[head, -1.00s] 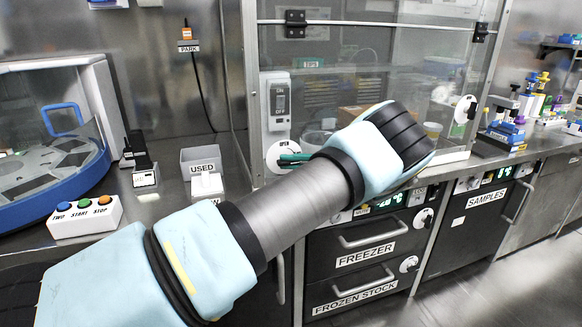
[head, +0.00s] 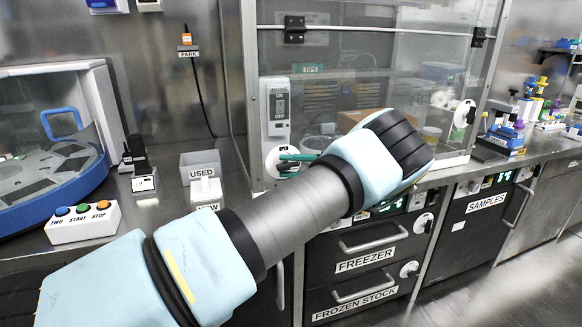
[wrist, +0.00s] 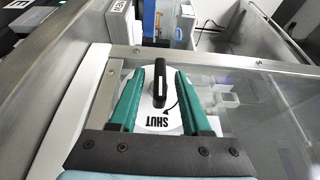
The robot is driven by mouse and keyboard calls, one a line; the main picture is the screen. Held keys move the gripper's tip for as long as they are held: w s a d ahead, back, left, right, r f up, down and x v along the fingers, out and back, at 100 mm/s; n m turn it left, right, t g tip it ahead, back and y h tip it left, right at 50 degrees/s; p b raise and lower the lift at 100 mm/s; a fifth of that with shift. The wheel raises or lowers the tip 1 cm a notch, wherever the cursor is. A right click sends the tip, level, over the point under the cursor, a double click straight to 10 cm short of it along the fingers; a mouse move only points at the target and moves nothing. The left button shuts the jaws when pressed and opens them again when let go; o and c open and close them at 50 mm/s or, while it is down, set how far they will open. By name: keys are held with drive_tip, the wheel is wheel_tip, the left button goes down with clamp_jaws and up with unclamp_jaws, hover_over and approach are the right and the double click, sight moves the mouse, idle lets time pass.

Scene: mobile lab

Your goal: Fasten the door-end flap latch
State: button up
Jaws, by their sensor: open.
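The flap latch is a white disc (wrist: 176,107) with a black bar handle (wrist: 160,84), the word SHUT and a curved arrow. In the wrist view the handle runs lengthwise between my gripper's two green fingers (wrist: 160,72). The fingers are open, one on each side, with a gap to the handle on both sides. In the head view the white disc (head: 271,157) sits low at the left end of the clear cabinet front. My gripper's green fingers (head: 282,165) reach across it from the right, and they hide part of it. My wrist hides the nearby panel.
A grey meter (head: 276,106) is mounted just above the disc. A second round latch (head: 463,113) is at the cabinet's right end. The USED bin (head: 200,160) and a button box (head: 83,222) stand on the counter at left. The FREEZER drawer (head: 345,262) lies below.

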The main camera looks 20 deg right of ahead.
drive_tip(key=b+v, duration=0.4)
drive_tip(key=v, duration=0.6)
drive_tip(key=shift+d, duration=0.4)
drive_tip(key=shift+s, duration=0.2)
